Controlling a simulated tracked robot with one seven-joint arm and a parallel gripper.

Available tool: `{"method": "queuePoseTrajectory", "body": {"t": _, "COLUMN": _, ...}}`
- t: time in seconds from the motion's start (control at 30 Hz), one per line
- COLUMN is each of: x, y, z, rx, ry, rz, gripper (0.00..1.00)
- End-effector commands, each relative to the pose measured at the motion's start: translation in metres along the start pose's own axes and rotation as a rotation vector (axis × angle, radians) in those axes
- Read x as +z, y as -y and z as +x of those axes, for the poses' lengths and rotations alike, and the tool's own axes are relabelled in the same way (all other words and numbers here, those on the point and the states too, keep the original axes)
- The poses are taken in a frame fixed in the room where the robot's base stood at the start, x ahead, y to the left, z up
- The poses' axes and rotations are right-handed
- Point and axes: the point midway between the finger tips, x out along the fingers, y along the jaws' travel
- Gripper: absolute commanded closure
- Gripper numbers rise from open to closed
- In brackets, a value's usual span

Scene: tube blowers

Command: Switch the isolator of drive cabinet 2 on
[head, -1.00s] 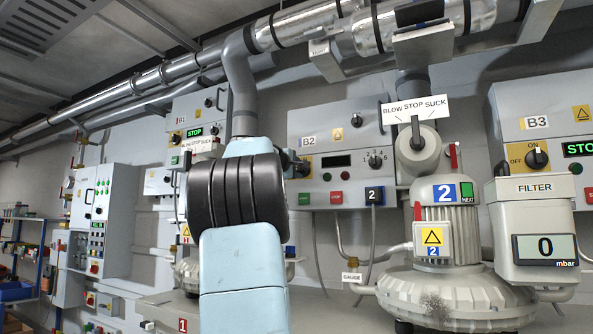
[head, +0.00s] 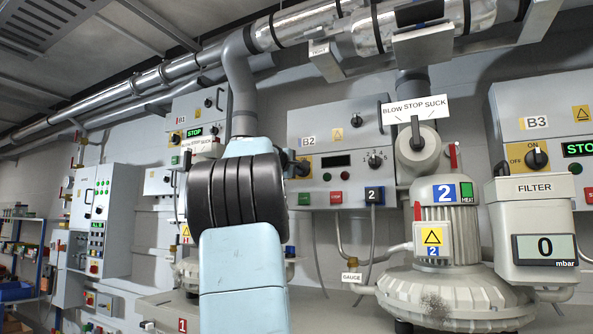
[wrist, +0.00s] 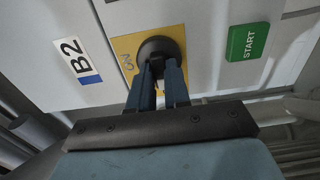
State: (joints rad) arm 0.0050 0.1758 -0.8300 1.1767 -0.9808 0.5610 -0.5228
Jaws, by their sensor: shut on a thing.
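Drive cabinet 2 (head: 315,125) is a grey wall box labelled B2 with a dark display. Its isolator is a black rotary knob (wrist: 157,48) on a yellow plate (wrist: 122,46) marked ON in the wrist view. My gripper (wrist: 158,70) is shut on the knob, its two dark blue fingers on either side of the handle. The fingers hide part of the handle, so its exact angle is hard to tell. In the head view my arm covers much of the isolator, and only the plate's right edge (head: 303,169) shows. The cabinet's display (head: 336,161) is dark.
A green START button (wrist: 248,41) sits beside the isolator plate. Blower 2 (head: 445,290) and its filter unit (head: 530,190) stand to the right. Cabinet B3 (head: 550,140) shows STOP in green. A pipe (head: 238,80) rises behind my arm.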

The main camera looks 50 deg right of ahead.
Motion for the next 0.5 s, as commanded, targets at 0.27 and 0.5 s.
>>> {"method": "queuePoseTrajectory", "body": {"t": 0.27, "x": -0.0006, "y": 0.0030, "z": 0.0006, "rx": -0.006, "ry": 0.002, "rz": 0.074, "gripper": 1.00}}
{"method": "queuePoseTrajectory", "body": {"t": 0.5, "x": -0.0009, "y": 0.0028, "z": 0.0006, "rx": -0.007, "ry": 0.003, "rz": 0.247, "gripper": 1.00}}
